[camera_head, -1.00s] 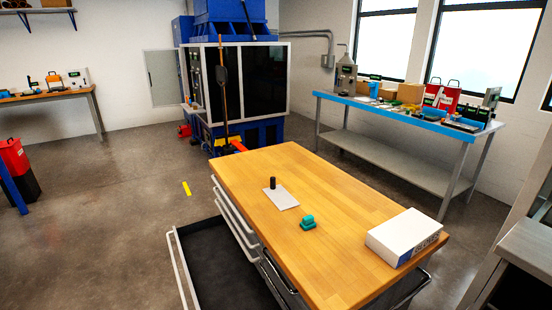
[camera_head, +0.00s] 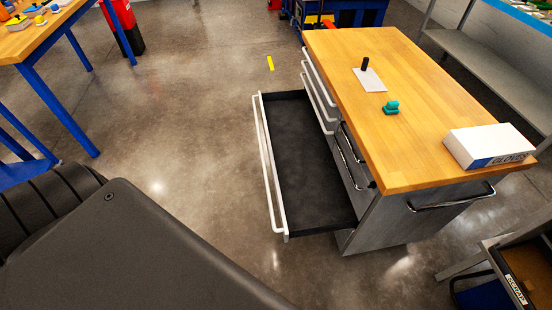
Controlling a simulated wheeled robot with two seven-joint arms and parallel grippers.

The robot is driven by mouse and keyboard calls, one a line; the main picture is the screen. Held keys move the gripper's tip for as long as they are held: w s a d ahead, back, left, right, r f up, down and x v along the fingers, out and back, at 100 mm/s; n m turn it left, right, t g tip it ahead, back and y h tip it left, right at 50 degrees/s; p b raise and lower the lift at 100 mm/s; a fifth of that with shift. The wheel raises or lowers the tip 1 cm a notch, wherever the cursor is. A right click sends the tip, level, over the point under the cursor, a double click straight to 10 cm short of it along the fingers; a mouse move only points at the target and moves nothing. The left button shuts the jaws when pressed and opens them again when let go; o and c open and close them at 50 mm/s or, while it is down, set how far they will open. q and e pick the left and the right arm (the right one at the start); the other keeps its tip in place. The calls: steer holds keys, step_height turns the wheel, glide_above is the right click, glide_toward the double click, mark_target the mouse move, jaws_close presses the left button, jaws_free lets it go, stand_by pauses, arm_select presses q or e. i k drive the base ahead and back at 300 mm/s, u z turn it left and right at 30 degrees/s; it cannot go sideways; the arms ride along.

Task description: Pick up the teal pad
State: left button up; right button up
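Neither gripper shows in the head view. A large dark part of my own body fills the lower left and is far from the pad.
A white glove box (camera_head: 489,145) lies at the cabinet's right edge. A black cylinder (camera_head: 365,64) stands on a white card (camera_head: 369,80). An open, empty drawer (camera_head: 310,165) juts out left of the cabinet. The floor (camera_head: 190,110) further left is clear.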

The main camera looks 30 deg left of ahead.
mark_target(391, 108)
steer(key=z, duration=0.5)
steer(key=k, duration=1.05)
steer(key=u, duration=0.4)
steer(key=i, duration=0.7)
steer(key=u, duration=0.85)
steer(key=i, duration=0.4)
steer(key=u, duration=0.15)
steer(key=k, duration=0.6)
steer(key=z, duration=1)
steer(key=i, duration=1)
steer(key=z, duration=0.45)
